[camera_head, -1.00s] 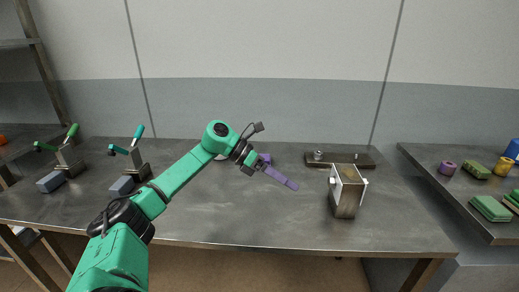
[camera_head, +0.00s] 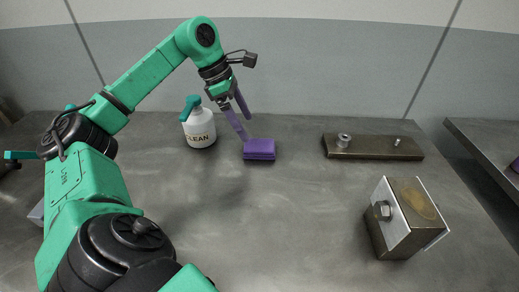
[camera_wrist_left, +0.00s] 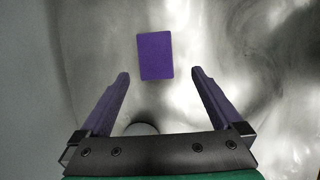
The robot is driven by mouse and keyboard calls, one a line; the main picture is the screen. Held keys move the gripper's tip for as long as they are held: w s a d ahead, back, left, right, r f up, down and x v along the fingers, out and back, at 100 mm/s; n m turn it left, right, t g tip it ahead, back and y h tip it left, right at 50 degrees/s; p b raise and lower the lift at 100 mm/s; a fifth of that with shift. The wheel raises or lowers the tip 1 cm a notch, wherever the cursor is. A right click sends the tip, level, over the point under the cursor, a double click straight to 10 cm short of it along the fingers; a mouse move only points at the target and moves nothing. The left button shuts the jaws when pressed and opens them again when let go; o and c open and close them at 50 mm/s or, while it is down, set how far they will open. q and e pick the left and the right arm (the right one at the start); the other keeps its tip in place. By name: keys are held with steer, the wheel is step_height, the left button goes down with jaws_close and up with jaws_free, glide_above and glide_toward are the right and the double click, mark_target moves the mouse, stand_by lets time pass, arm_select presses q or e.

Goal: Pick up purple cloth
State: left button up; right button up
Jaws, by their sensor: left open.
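The purple cloth (camera_head: 259,150) is a small folded block lying on the grey table near its back, right of the spray bottle. In the left wrist view the purple cloth (camera_wrist_left: 155,56) lies flat beyond the fingertips, roughly centred between them. My left gripper (camera_head: 246,128) points down above and just behind the cloth. Its two purple fingers are apart with nothing between them; they also frame the left wrist view (camera_wrist_left: 160,74). My right gripper is in neither current view.
A white spray bottle (camera_head: 200,128) with a teal head stands just left of the cloth. A dark metal plate with bolts (camera_head: 372,148) lies at the back right. A metal block with white side plates (camera_head: 408,215) stands at front right. The middle of the table (camera_head: 290,230) is clear.

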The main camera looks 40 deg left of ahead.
mark_target(259, 145)
arm_select(q)
steer(key=x, duration=0.8)
steer(key=shift+w+f, duration=0.35)
steer(key=shift+w, duration=0.15)
steer(key=c, duration=1.2)
